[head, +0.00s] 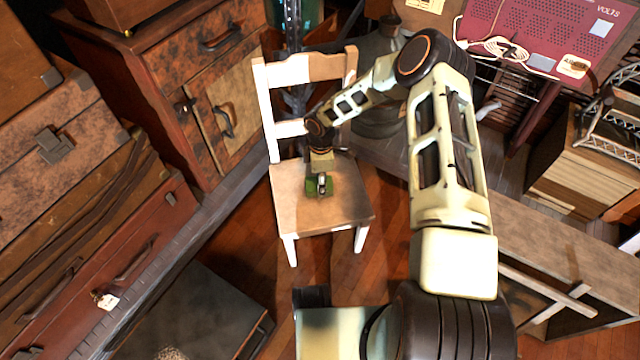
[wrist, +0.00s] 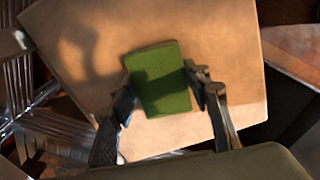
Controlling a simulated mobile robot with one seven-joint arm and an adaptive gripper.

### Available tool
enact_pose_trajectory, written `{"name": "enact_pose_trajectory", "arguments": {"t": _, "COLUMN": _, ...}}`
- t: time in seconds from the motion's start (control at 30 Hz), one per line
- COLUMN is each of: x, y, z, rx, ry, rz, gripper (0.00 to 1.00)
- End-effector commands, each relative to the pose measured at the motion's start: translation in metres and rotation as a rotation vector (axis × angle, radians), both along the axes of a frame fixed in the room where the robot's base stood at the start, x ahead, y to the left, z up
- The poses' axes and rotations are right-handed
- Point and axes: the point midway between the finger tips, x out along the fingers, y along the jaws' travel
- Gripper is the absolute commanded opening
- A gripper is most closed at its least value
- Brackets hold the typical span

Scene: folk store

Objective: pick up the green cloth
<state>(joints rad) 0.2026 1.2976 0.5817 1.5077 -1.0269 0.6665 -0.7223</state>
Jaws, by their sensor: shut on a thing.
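The green cloth (head: 312,187) is a small green rectangle at the seat of a white chair (head: 290,215) in the head view. In the wrist view the green cloth (wrist: 160,80) lies between the two fingers of my gripper (wrist: 160,88), with a finger against each side. My gripper (head: 321,188) is shut on it, over the brown seat. Whether the cloth rests on the seat or is slightly raised, I cannot tell. In the head view my gripper partly hides it.
The chair's backrest (head: 300,68) rises behind my gripper. A wooden cabinet (head: 200,90) stands to the left, and suitcases (head: 90,230) are stacked at the far left. A wooden bench (head: 560,260) is at the right. Some wooden floor (head: 255,225) is clear around the chair.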

Motion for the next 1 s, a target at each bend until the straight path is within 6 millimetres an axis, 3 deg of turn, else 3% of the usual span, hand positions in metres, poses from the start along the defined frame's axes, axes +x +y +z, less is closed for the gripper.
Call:
{"name": "enact_pose_trajectory", "arguments": {"t": 0.17, "x": 0.001, "y": 0.000, "z": 0.011, "rx": -0.001, "ry": -0.001, "rz": 0.001, "gripper": 0.20}}
{"name": "enact_pose_trajectory", "arguments": {"t": 0.37, "x": -0.003, "y": 0.000, "z": 0.040, "rx": -0.001, "ry": -0.001, "rz": 0.003, "gripper": 0.20}}
{"name": "enact_pose_trajectory", "arguments": {"t": 0.7, "x": -0.054, "y": 0.001, "z": 0.099, "rx": -0.002, "ry": 0.000, "rz": 0.004, "gripper": 0.20}}
{"name": "enact_pose_trajectory", "arguments": {"t": 1.0, "x": -0.107, "y": 0.002, "z": 0.117, "rx": -0.003, "ry": 0.000, "rz": 0.004, "gripper": 0.20}}
